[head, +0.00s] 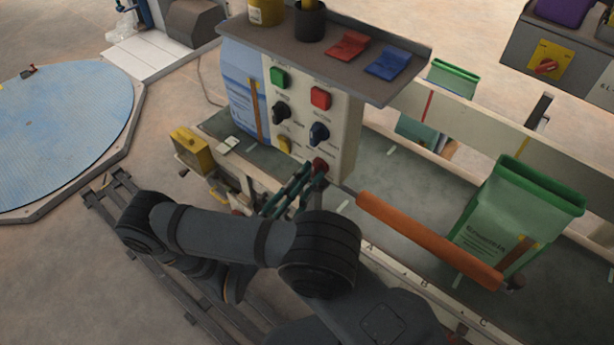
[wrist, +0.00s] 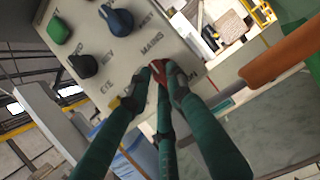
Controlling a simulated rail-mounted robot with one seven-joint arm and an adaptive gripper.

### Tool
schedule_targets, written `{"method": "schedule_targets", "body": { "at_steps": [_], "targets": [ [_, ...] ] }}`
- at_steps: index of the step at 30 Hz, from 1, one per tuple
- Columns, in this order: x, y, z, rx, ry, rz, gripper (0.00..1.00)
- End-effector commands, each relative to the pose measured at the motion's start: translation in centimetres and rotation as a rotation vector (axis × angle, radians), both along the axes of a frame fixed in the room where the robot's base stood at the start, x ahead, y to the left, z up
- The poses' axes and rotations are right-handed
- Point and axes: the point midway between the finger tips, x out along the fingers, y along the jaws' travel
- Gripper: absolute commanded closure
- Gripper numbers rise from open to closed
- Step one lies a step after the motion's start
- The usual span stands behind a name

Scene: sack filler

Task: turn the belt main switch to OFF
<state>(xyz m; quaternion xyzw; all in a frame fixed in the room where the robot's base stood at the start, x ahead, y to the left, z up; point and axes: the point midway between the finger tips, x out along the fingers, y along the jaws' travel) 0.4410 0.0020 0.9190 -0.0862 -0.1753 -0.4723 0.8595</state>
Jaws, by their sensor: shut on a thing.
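The cream control panel (head: 339,125) stands under a grey shelf. Its lowest right control is a red knob (head: 319,164); in the wrist view the red knob (wrist: 158,68) sits below the lettering MAINS. My gripper (head: 314,177) reaches up to it from below, and in the wrist view its green fingers (wrist: 161,77) are closed around the red knob. The fingers hide much of the knob, so its setting cannot be read. Also on the panel are a black knob (head: 281,111), a blue knob (head: 318,133), a green button (head: 279,77) and a red button (head: 320,98).
An orange roller bar (head: 425,238) juts out just right of my gripper. A green-topped sack (head: 515,215) stands beyond it. A yellow box (head: 188,145) is at left. Another red switch on a yellow plate (head: 547,62) is at upper right. The shelf (head: 330,48) overhangs the panel.

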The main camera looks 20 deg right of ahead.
Motion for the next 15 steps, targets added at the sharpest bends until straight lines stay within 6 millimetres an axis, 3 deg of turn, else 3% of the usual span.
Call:
{"method": "schedule_targets", "body": {
  "at_steps": [15],
  "targets": [
    [-0.01,-0.01,-0.06,-0.018,0.031,0.000,1.00]
  ]
}}
